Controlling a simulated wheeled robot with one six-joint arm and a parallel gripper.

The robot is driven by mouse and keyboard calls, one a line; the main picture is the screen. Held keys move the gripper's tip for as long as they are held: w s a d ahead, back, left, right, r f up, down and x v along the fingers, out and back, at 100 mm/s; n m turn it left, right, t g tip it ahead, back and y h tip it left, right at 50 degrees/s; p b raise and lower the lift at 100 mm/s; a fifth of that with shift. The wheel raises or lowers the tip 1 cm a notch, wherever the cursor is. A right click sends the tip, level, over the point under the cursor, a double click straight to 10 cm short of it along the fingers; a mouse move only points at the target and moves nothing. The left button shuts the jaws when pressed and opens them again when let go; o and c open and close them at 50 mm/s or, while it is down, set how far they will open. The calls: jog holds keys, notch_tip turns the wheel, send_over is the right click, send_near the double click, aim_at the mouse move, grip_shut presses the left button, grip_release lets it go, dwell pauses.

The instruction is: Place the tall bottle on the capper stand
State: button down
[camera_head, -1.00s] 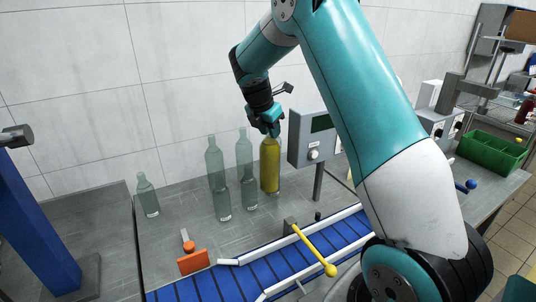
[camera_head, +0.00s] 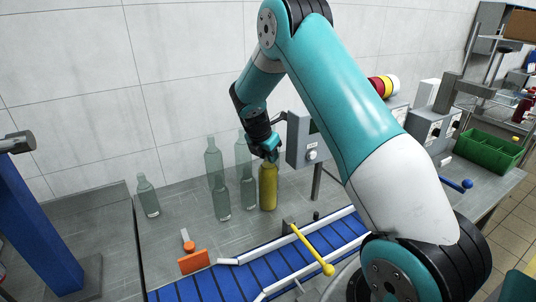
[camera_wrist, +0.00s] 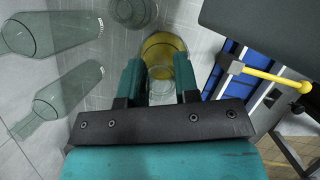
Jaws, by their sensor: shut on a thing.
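My gripper (camera_head: 266,158) is shut on the top of a yellow-filled glass bottle (camera_head: 268,188). The bottle hangs upright below the fingers; I cannot tell whether its base touches the bench (camera_head: 190,215). In the wrist view the fingers (camera_wrist: 160,92) close around its clear neck, with the yellow body (camera_wrist: 166,43) beyond. Several clear greenish bottles stand to its left, among them a taller-looking one (camera_head: 213,158) and a small one (camera_head: 148,197). I cannot tell for sure which thing is the capper stand.
A grey panel box (camera_head: 302,143) on a post stands close right of the held bottle. A blue conveyor (camera_head: 230,283) runs in front, with a yellow-handled lever (camera_head: 312,250) over it. An orange block (camera_head: 194,261) is at the left. A green bin (camera_head: 490,150) is at far right.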

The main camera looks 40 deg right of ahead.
jog(key=c, duration=1)
grip_release()
jog(key=shift+f, duration=0.1)
jog(key=shift+c, duration=0.2)
jog(key=shift+o, duration=1)
